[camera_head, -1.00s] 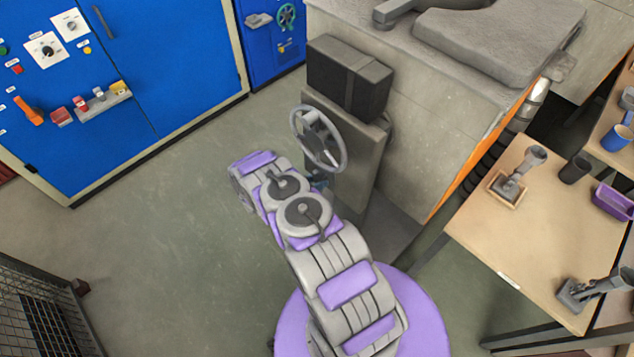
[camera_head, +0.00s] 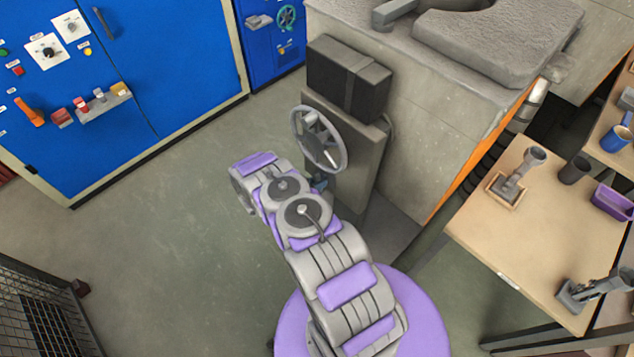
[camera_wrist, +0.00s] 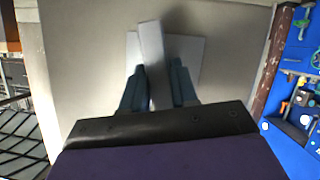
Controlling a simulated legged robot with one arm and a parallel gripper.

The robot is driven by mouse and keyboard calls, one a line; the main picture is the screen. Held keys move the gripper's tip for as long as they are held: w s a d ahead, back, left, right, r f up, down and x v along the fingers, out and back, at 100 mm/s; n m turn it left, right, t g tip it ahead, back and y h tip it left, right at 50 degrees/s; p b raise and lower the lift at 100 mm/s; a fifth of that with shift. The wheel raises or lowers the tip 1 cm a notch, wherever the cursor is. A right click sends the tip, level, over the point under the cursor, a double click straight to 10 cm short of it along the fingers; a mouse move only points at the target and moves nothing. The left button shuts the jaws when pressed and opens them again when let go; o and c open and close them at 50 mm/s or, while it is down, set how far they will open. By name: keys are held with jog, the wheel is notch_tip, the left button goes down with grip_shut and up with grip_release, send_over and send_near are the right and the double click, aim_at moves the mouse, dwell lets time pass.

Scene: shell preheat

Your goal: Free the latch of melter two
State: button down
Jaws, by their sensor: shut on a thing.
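In the wrist view, a pale grey bar (camera_wrist: 150,50), which looks like the latch lever, stands slightly tilted in front of a light plate (camera_wrist: 188,52) on a beige-grey face. My gripper (camera_wrist: 158,80) has its two blue-grey fingers on either side of the bar and is shut on it. The bar's lower end is hidden behind the gripper body. In the head view, my arm reaches to a grey pedestal (camera_head: 352,165) below the handwheel (camera_head: 319,138). My fingers and the bar cannot be made out clearly there. No label naming melter two is readable.
Blue cabinets (camera_head: 185,60) with knobs and switches stand at the left and back. A large grey block (camera_head: 440,110) rises behind the pedestal. A wooden table (camera_head: 545,235) with tools is at the right. A wire cage (camera_head: 40,310) is at lower left. The floor left of my arm is clear.

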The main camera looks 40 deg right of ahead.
jog(key=shift+r+m+t+p, duration=0.25)
jog(key=shift+m+t+p, duration=0.35)
jog(key=shift+p, duration=0.6)
jog(key=shift+f+m+p, duration=0.2)
jog(key=shift+m+p, duration=0.2)
jog(key=c, duration=1)
grip_release()
jog(key=shift+o, duration=0.2)
jog(key=p+v, duration=0.1)
jog(key=v, duration=1.6)
jog(key=shift+s+a+p, duration=0.2)
jog(key=shift+a+p, duration=0.05)
jog(key=shift+p, duration=0.05)
jog(key=shift+r, duration=0.1)
